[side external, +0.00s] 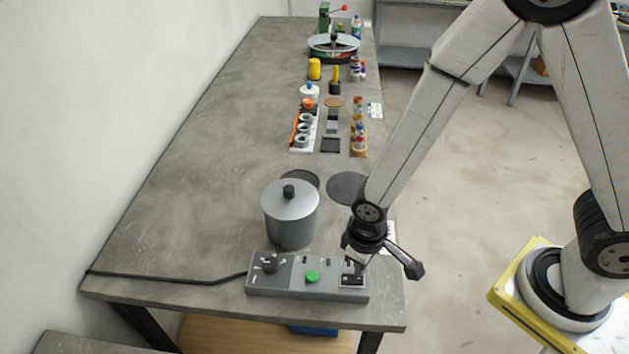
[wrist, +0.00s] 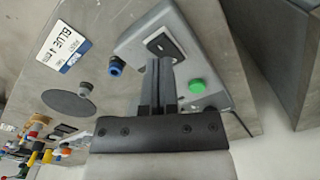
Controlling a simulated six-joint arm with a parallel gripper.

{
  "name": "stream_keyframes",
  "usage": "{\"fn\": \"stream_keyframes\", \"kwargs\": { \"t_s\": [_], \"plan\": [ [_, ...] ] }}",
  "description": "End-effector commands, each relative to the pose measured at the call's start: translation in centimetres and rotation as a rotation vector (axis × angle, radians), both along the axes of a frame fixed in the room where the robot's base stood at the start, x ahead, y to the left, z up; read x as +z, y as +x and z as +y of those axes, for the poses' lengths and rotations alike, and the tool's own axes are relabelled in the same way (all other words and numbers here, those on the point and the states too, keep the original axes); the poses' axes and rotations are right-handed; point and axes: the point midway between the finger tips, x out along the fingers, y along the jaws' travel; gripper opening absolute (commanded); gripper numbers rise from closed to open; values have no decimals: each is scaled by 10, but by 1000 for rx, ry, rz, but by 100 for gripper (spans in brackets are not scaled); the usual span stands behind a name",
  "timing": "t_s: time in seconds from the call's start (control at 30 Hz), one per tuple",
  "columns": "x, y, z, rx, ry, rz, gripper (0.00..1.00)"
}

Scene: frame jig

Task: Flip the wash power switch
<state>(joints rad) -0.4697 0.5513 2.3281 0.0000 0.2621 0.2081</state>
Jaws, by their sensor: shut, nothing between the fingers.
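The wash power switch is taken to be the black rocker (side external: 352,280) on a pale plate at the right end of the grey control box (side external: 335,293). In the wrist view the rocker (wrist: 164,46) shows just beyond my fingertips. My gripper (wrist: 160,62) is shut and empty, pointing down at the box. In the side view my gripper (side external: 357,262) is right above or at the switch; whether it touches cannot be told. The fingertips partly cover the plate, and which way the rocker is tipped is unclear.
A green button (side external: 312,277) and a dark knob (side external: 270,265) are on the same box. A grey lidded pot (side external: 290,217) stands behind it. A black cable (side external: 170,277) runs left. Racks and bottles stand farther back. The table's left half is clear.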

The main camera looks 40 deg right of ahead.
Motion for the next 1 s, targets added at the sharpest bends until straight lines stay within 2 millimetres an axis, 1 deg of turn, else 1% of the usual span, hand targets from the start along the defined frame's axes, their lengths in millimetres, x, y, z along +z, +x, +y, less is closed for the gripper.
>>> {"fn": "stream_keyframes", "kwargs": {
  "t_s": [0.37, 1.0],
  "plan": [
    [-1, 0, 0, 0, 0, 0, 0],
    [-7, 0, 0, 0, 0, 0, 0]
  ]
}}
